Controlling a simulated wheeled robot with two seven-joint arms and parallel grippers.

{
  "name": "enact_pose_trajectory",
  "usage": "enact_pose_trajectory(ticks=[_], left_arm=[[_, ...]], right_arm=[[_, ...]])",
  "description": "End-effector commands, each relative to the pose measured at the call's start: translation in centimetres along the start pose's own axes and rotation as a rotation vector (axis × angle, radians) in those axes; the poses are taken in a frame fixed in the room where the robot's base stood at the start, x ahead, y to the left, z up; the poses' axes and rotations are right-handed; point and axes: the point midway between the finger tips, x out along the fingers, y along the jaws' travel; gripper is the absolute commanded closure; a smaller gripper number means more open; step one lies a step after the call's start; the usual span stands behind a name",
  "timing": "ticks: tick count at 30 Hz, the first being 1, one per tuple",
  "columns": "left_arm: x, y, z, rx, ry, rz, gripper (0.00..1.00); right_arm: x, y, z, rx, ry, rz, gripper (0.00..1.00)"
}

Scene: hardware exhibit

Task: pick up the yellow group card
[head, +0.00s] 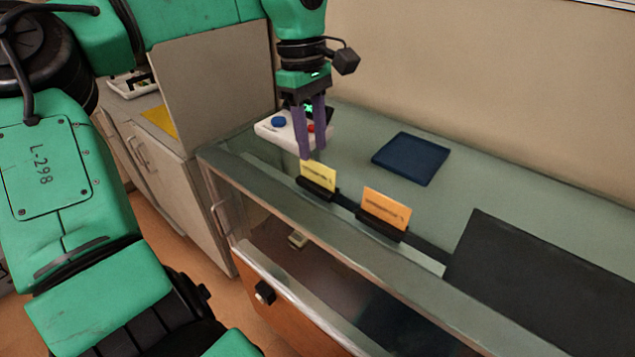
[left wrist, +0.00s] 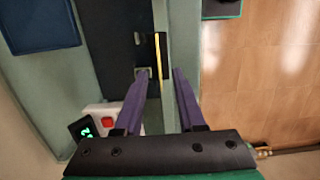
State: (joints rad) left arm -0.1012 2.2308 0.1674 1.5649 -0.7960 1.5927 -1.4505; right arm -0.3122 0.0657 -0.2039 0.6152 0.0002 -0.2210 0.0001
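The yellow group card (head: 318,176) stands upright in a small black holder (head: 316,191) on the glass-topped counter. My left gripper (head: 312,155) points down just above the card, with its two purple fingers apart. In the left wrist view the card shows edge-on as a thin yellow strip (left wrist: 158,55), lying between the lines of the open fingers (left wrist: 159,73) and just beyond their tips. No contact shows. My right gripper is not in view.
An orange card (head: 386,208) stands in another black holder to the right. A dark blue tray (head: 411,158) lies behind. A white device with blue and red buttons (head: 281,128) sits behind my gripper. A black panel (head: 540,270) lies at right.

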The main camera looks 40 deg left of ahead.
Motion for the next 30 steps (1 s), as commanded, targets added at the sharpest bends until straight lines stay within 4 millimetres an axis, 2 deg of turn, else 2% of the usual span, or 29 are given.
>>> enact_pose_trajectory(ticks=[6, 9, 16, 19, 30], left_arm=[[3.3, -0.1, 0.2, 0.0, -0.003, -0.003, 0.61], [5.0, 0.0, 0.1, -0.002, -0.003, -0.001, 0.61], [5.5, 0.0, 0.1, -0.002, -0.002, 0.001, 0.61], [5.5, 0.0, 0.1, -0.002, -0.002, 0.001, 0.99], [5.4, 0.0, 0.1, -0.002, -0.002, 0.002, 1.0]], right_arm=[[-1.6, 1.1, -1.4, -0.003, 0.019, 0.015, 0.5], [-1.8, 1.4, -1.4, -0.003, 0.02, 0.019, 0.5], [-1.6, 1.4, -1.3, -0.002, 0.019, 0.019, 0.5], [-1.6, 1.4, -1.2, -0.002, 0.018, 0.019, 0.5], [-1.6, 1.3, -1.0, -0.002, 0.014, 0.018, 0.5]])
